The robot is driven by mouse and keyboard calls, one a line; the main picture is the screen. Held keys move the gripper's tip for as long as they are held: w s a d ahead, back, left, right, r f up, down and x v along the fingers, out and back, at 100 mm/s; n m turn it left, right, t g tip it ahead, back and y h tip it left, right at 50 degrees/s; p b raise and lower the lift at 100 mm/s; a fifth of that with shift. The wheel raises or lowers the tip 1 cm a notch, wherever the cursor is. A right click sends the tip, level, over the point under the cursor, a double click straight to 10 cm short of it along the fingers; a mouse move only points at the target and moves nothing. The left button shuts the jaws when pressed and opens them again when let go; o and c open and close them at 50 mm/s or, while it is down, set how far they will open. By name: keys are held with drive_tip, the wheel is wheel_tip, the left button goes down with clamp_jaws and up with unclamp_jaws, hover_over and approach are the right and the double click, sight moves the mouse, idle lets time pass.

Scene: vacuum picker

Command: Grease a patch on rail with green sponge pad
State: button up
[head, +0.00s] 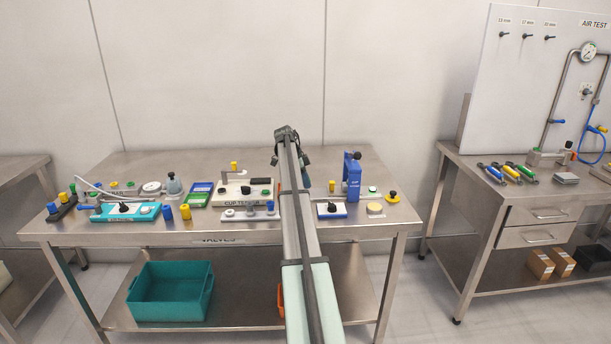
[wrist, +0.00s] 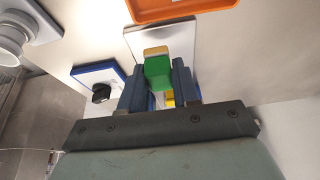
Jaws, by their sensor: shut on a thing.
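My gripper (wrist: 160,82) shows in the wrist view, its two dark blue fingers closed on a green sponge pad (wrist: 158,71) with a tan end. The pad sticks out past the fingertips, over or in front of a shiny metal plate (wrist: 176,36). I cannot tell whether the pad touches the plate. I cannot tell for sure which thing is the rail. A yellow piece shows partly behind the fingers in the wrist view.
An orange tray (wrist: 180,8) lies beyond the plate. A blue-edged plate with a black knob (wrist: 101,93) is left of the fingers. On the steel table (head: 130,170) stand a blue upright fixture (head: 352,180), a teal fixture (head: 143,211) and several small parts. A teal bin (head: 170,310) is below.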

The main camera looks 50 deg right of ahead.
sight(324, 192)
wheel_tip(324, 192, down, 3)
drive_tip(key=shift+r, duration=0.1)
drive_tip(key=shift+s+d+f, duration=0.2)
drive_tip(key=shift+s+d, duration=1.9)
drive_tip(key=shift+s, duration=0.05)
drive_tip(key=shift+w+a, duration=2)
drive_tip(key=shift+w, duration=0.35)
drive_tip(key=shift+s+d, duration=0.2)
drive_tip(key=shift+d, duration=0.35)
drive_tip(key=shift+s+d, duration=1.9)
drive_tip(key=shift+w+a, duration=2.2)
drive_tip(key=shift+r, duration=4.05)
